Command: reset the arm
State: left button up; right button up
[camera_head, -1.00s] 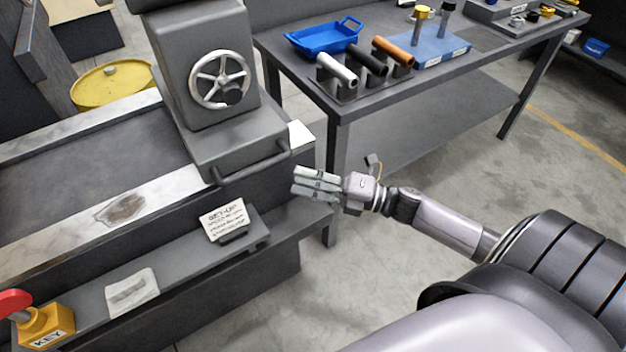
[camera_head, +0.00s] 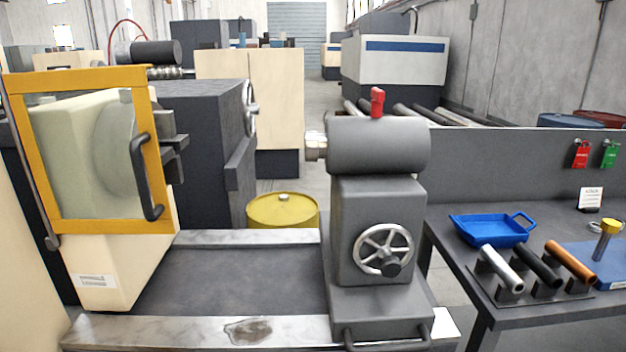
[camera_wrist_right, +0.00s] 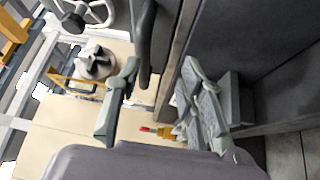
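My right gripper (camera_wrist_right: 161,72) shows in the right wrist view. Its fingers are spread apart with a gap between them, and nothing is held in the gap. Behind the fingers are a dark machine side, a cream panel (camera_wrist_right: 75,125) and a small red and yellow thing (camera_wrist_right: 160,131), partly hidden. Neither arm nor gripper shows in the head view now. My left gripper is in no current view.
A grey lathe tailstock (camera_head: 378,230) with a handwheel (camera_head: 384,250) stands on the machine bed. A yellow-framed guard (camera_head: 88,150) is at left. The right-hand table (camera_head: 540,313) holds a blue tray (camera_head: 490,229) and several cylinders. A yellow barrel (camera_head: 283,211) stands behind.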

jog(key=s+f+m+g+h, duration=0.45)
jog(key=f+m+h, duration=0.45)
jog(key=m, duration=0.7)
jog(key=s+a+f+m+g+h, duration=0.1)
jog(key=s+a+m+g, duration=0.25)
jog(key=s, duration=0.45)
jog(key=s+a+f+m+g, duration=0.1)
jog(key=s+a+m+g, duration=0.15)
jog(key=s+g, duration=0.45)
jog(key=s+f+t+p, duration=0.1)
jog(key=s+f+p, duration=0.15)
jog(key=f, duration=2.25)
jog(key=s+d+f+g+p, duration=0.1)
jog(key=s+d+f, duration=0.2)
jog(key=s+f, duration=1)
jog(key=s, duration=0.4)
jog(key=shift+d+n, duration=0.2)
jog(key=shift+n, duration=0.1)
